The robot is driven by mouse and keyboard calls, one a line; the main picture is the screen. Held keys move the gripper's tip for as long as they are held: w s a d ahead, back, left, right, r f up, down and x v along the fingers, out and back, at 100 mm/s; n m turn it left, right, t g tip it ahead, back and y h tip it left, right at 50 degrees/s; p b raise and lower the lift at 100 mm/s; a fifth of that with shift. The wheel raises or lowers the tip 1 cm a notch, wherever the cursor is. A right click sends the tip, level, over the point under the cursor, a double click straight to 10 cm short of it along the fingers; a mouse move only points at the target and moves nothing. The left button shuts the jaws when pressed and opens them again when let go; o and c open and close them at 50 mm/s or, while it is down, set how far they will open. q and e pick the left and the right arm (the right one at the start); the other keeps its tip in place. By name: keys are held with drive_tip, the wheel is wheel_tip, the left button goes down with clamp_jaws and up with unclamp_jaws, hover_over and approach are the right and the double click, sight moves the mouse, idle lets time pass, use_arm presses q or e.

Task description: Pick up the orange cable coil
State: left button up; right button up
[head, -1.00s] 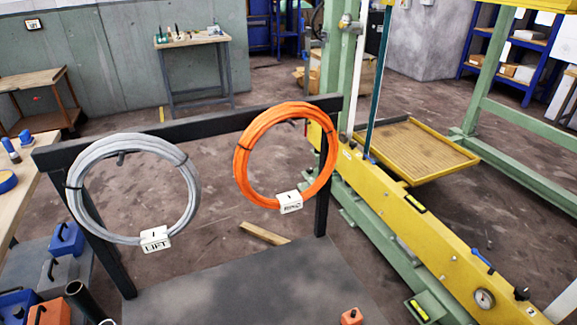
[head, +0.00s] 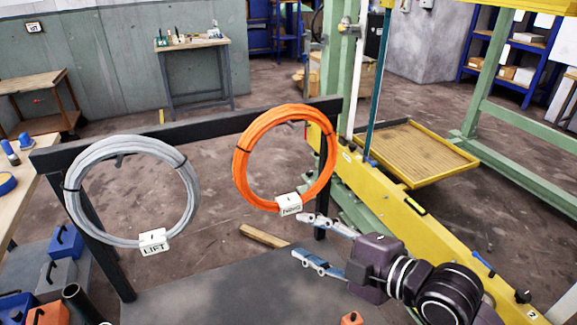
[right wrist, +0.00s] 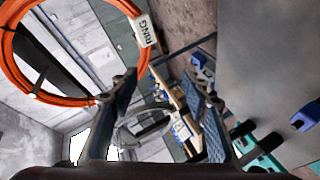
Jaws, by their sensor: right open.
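The orange cable coil (head: 241,178) hangs from a peg on the black rack (head: 215,124), with a white tag (head: 289,204) at its bottom. In the right wrist view the orange coil (right wrist: 62,99) shows at upper left, and its tag (right wrist: 144,30) reads "RING". My right gripper (head: 308,238) is open and empty, just below and to the right of the coil's tag in the head view. Its two fingers (right wrist: 160,108) stand apart in the right wrist view, with the coil beyond them. My left gripper is not in view.
A grey cable coil (head: 193,200) tagged "LIFT" hangs at the rack's left. The yellow beam (head: 440,232) and green posts of a machine stand to the right. A dark flat surface (head: 200,290) lies below the coils. Blue and grey boxes (head: 66,241) sit at lower left.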

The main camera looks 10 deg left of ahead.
wheel_tip(320, 180, up, 10)
drive_tip(key=w+a+n+y, duration=0.2)
drive_tip(key=w+n, duration=0.1)
drive_tip(key=n, duration=0.4)
drive_tip(key=n+y, duration=0.2)
drive_tip(key=n, duration=0.2)
approach(277, 123)
drive_tip(key=a, duration=0.2)
drive_tip(key=p+x, duration=0.1)
drive_tip(key=x, duration=0.2)
drive_tip(key=p+x, duration=0.2)
drive_tip(key=x, duration=0.2)
drive_tip(key=shift+w+d, duration=0.15)
drive_tip(key=shift+w, duration=0.25)
drive_tip(key=shift+w+a+f, duration=0.15)
drive_tip(key=shift+a+f, duration=0.05)
drive_tip(key=shift+a, duration=0.05)
drive_tip(key=shift+d, duration=0.1)
drive_tip(key=shift+c, duration=0.2)
clamp_jaws()
drive_tip(key=shift+r, duration=0.25)
